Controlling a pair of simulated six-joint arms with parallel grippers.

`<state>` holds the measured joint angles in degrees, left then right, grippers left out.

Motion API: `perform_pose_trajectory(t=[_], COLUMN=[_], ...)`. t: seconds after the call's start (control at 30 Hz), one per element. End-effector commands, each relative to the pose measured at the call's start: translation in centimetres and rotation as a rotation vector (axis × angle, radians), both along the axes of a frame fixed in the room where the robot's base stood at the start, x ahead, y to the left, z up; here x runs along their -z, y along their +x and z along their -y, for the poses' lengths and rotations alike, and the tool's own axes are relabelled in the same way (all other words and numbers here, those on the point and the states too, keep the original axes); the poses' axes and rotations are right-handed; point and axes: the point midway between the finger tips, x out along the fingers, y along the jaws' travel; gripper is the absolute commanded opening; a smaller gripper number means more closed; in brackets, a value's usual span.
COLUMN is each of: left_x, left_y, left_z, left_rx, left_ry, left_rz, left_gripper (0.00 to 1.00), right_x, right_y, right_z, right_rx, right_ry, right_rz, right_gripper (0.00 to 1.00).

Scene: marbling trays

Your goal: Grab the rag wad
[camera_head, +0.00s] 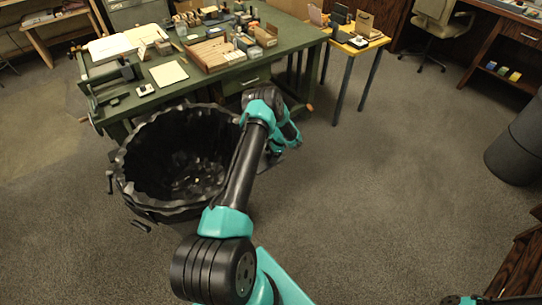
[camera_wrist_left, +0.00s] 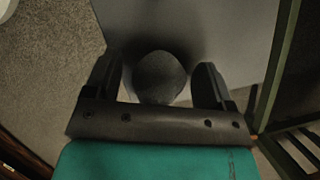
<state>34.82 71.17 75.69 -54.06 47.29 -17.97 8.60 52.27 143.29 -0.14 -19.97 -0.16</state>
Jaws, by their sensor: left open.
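A rounded dark grey lump (camera_wrist_left: 160,76), which looks like the rag wad, shows between my left fingers in the left wrist view. My left gripper (camera_wrist_left: 157,84) is open, with one finger on each side of the lump. Narrow gaps show beside it, and I cannot tell whether either finger touches it. In the head view my left gripper (camera_head: 284,148) is low beside the green table's near right end, partly behind my own arm. I cannot make out the wad there. My right gripper is not in view.
A large bin with a crumpled black liner (camera_head: 148,205) stands left of my left arm. The green table (camera_head: 130,100) holds boxes and papers. A yellow side table (camera_head: 352,46) stands behind. The carpet (camera_head: 400,180) to the right is clear. A plain grey surface (camera_wrist_left: 235,35) lies beyond the lump.

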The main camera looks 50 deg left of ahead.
Motion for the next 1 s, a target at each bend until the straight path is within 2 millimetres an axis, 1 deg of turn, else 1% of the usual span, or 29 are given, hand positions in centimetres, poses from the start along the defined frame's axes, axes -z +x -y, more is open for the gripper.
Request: perform_pose_trajectory(t=[0.4,0.9,0.97,1.0], left_x=[-0.02,-0.03,-0.03,-0.03], left_y=[0.02,0.03,0.03,0.02], left_z=[0.03,0.04,0.04,0.03], left_rx=[0.000,0.000,0.000,0.000], left_ry=[0.000,0.000,0.000,0.000], left_rz=[0.000,0.000,0.000,0.000], left_gripper=[0.77,0.29,0.25,0.24], right_x=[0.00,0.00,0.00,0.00], right_y=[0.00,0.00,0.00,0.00], right_z=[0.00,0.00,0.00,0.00], right_rx=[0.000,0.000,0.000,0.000], right_ry=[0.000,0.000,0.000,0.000], right_rz=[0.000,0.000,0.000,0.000], right_gripper=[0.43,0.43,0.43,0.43])
